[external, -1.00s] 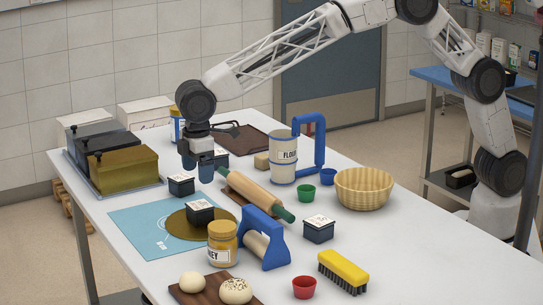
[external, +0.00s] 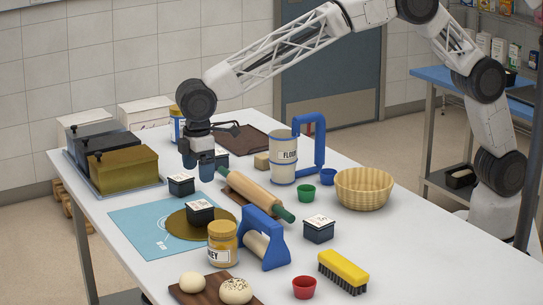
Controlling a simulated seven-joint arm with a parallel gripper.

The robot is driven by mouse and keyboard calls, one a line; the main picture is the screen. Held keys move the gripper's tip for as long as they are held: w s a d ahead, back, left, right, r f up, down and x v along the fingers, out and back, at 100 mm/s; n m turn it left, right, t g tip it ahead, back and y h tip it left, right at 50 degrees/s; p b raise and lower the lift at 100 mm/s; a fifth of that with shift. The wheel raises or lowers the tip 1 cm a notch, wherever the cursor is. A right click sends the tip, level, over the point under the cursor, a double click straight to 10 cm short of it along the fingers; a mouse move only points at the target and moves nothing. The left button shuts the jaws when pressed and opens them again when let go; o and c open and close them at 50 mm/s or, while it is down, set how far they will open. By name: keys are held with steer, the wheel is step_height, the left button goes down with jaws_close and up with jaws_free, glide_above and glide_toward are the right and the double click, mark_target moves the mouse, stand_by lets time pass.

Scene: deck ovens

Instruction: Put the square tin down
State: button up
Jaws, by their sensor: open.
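Several small dark square tins with white labelled tops are on the table. One square tin (external: 181,185) stands on the white table just below and left of my gripper (external: 197,164). Another square tin (external: 200,212) sits on a round gold board on the blue mat. A third square tin (external: 318,229) stands at the right of the blue-handled tool. One more tin (external: 222,159) is partly hidden behind my gripper. My gripper is open, points down and shows nothing held between its fingers. I cannot tell which tin is the task's.
A rolling pin (external: 256,193) lies right of my gripper. A honey jar (external: 223,243) and a blue-handled tool (external: 266,243) stand in front. Lidded bins (external: 123,170) are at left, a flour canister (external: 283,158) behind. The blue mat (external: 133,222) has bare room at its left.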

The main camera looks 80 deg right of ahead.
steer(key=s+d+r+m, duration=0.1)
steer(key=s+d+r, duration=0.5)
steer(key=d, duration=0.4)
steer(key=s+d+r+m+t, duration=0.15)
steer(key=s+d+r, duration=0.25)
steer(key=s+d, duration=0.5)
steer(key=s+d+r+m, duration=0.2)
steer(key=s+d+r, duration=0.4)
steer(key=d, duration=0.5)
steer(key=s+d+f+m, duration=0.1)
steer(key=s+d+f, duration=0.1)
steer(key=s+d, duration=0.4)
steer(key=s+d+f+m, duration=0.2)
steer(key=s+d, duration=0.4)
steer(key=s, duration=1)
steer(key=s+d+f+m+t, duration=0.1)
steer(key=s+d+f, duration=0.1)
steer(key=s+d, duration=0.4)
steer(key=shift+s+f+m, duration=0.3)
steer(key=shift+s+m, duration=0.05)
steer(key=shift+s, duration=2.3)
